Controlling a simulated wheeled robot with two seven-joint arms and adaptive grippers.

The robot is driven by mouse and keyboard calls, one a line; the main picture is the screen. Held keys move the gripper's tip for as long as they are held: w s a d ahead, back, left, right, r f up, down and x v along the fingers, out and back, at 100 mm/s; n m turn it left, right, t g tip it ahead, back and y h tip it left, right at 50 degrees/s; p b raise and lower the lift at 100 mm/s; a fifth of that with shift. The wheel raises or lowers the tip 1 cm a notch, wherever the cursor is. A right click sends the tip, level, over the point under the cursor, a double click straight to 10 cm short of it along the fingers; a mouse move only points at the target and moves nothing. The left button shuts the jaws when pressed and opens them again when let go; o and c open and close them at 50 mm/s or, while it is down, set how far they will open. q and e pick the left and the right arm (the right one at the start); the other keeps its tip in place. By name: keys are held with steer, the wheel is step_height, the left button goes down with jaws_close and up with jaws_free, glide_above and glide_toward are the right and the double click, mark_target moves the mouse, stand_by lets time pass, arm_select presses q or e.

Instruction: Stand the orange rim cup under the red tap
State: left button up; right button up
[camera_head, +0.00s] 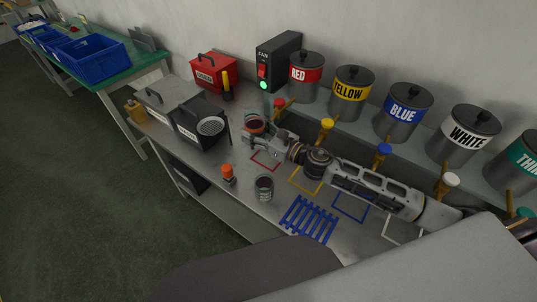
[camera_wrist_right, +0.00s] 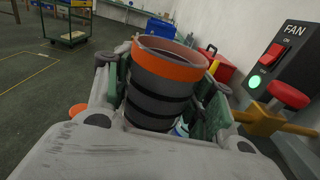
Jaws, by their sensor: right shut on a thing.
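The orange rim cup (camera_head: 254,122) is dark with an orange band at its rim. My right gripper (camera_head: 257,136) is shut around its side, and its mouth faces up. In the right wrist view the cup (camera_wrist_right: 165,70) sits between the fingers and looks empty in its visible upper part. The red tap (camera_head: 279,103) is just to the right of the cup in the head view; its red knob (camera_wrist_right: 287,95) is right of the cup in the wrist view. A red square outline (camera_head: 264,160) lies on the bench below the gripper. My left gripper is not in view.
A second dark cup (camera_head: 264,188) and an orange-topped bottle (camera_head: 228,174) stand on the bench. A blue rack (camera_head: 308,220) lies nearer. Paint cans (camera_head: 305,78) line the shelf behind.

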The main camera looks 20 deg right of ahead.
steer(key=shift+s, duration=0.1)
step_height(320, 180, down, 12)
steer(key=b, duration=0.2)
steer(key=shift+f+b, duration=0.2)
steer(key=shift+b, duration=0.2)
steer(key=shift+f, duration=0.7)
steer(key=w+d, duration=0.2)
steer(key=shift+w+d, duration=0.1)
steer(key=shift+d, duration=0.25)
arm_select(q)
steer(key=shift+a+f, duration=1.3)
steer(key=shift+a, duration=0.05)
arm_select(e)
steer(key=shift+w+d, duration=0.15)
steer(key=shift+d, duration=0.1)
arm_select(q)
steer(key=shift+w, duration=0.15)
